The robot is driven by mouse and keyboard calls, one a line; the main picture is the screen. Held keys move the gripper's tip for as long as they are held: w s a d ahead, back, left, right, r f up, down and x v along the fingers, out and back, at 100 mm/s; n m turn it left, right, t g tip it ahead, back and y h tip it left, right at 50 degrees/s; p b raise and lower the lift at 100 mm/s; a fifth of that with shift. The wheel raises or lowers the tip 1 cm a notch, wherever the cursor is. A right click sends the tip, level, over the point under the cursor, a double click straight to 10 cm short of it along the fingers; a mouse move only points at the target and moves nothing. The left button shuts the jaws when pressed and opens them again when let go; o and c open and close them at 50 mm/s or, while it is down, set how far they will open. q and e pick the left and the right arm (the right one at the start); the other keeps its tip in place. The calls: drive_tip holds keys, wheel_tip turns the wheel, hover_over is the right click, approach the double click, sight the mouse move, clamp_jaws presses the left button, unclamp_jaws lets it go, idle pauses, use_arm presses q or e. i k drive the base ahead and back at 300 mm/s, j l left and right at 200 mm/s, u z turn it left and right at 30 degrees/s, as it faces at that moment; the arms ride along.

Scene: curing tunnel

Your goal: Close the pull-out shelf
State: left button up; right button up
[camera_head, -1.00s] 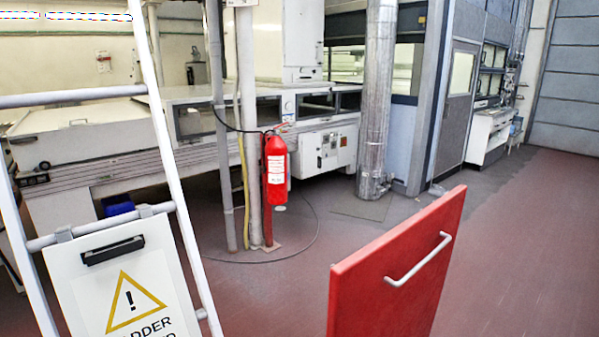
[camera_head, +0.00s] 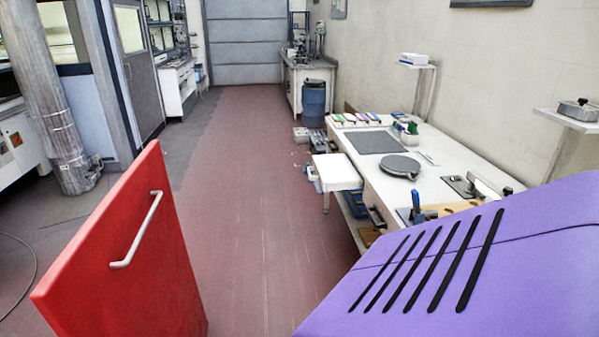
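A white slab like a pull-out shelf (camera_head: 337,172) juts from the left side of the white workbench (camera_head: 376,196), a little below its top. A support shows under its outer end. A red upright panel (camera_head: 125,255) with a pale bar handle (camera_head: 137,230) stands close at the left. Its lower part is cut off, so I cannot tell what it belongs to. Neither of my grippers is in view.
A purple housing with black slots (camera_head: 480,275) fills the lower right and hides the bench's near end. A round grey plate (camera_head: 400,167) and tools lie on the bench. A blue drum (camera_head: 314,103) stands farther back. The red floor (camera_head: 245,200) between panel and bench is clear.

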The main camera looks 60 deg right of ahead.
sight(334, 171)
drive_tip(key=z, duration=1.95)
drive_tip(key=i+j, duration=0.2)
drive_tip(key=i, duration=0.3)
drive_tip(key=i+j+z, duration=0.15)
drive_tip(key=i, duration=0.35)
drive_tip(key=i+j, duration=0.35)
drive_tip(key=i, duration=0.15)
drive_tip(key=i+j+z, duration=0.15)
drive_tip(key=i+j, duration=0.15)
drive_tip(key=i, duration=0.15)
